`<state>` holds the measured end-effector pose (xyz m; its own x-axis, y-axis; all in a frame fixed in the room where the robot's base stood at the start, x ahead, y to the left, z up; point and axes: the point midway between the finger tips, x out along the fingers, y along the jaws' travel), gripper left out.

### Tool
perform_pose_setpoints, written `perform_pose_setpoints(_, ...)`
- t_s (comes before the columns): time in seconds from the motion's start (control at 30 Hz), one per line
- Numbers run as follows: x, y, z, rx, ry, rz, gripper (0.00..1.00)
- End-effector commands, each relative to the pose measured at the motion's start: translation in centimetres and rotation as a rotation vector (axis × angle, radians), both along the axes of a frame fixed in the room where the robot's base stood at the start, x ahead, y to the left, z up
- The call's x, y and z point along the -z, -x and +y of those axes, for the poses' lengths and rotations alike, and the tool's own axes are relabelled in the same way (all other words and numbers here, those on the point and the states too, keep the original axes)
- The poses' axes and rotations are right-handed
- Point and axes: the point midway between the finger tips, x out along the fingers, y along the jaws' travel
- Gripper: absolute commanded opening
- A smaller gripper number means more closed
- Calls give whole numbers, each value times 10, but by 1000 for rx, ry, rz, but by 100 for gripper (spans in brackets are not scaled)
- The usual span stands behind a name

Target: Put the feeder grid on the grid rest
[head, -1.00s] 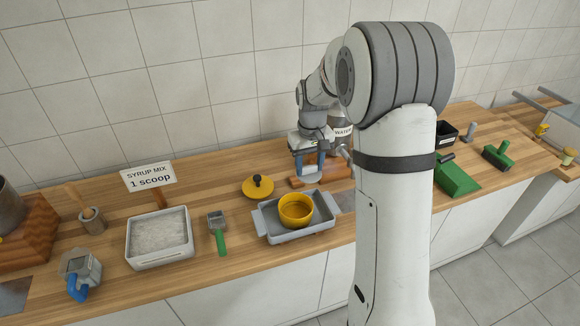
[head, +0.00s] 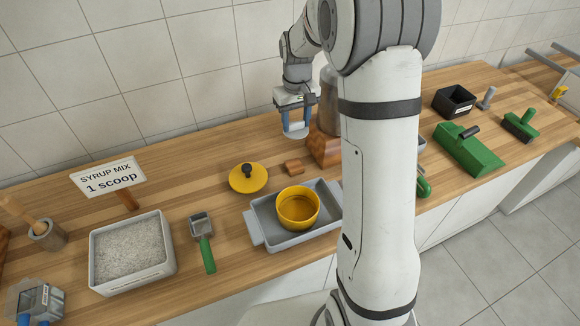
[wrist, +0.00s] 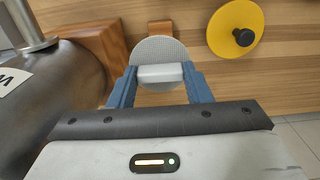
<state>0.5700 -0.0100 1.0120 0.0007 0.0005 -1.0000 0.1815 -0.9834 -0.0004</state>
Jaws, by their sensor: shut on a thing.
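My gripper (head: 295,133) is shut on the pale handle of the feeder grid, a round grey mesh disc (wrist: 150,49). The blue fingers pinch the handle from both sides in the wrist view. The grid hangs above the back of the counter, clear of it in the head view. A small wooden block (head: 293,167), which looks like the grid rest, sits on the counter below the gripper. In the wrist view its end (wrist: 160,27) shows just past the grid's edge, and the grid hides part of it.
A yellow lid with a black knob (head: 248,178) lies left of the block. A yellow pot (head: 297,208) stands in a grey tray (head: 268,239) in front. A steel water vessel (wrist: 55,85) on a wooden stand (head: 322,148) is close beside the gripper.

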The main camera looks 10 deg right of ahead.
Motion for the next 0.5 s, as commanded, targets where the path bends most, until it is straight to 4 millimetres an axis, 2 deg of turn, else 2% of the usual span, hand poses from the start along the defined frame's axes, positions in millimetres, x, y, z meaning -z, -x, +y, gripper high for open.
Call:
perform_pose_setpoints(0.03, 12, 0, 1, -2, 0, 0, 23)
perform_pose_setpoints(0.27, 32, 0, 4, -8, 0, 1, 23)
perform_pose_setpoints(0.5, 72, 1, 5, -10, 0, 5, 23)
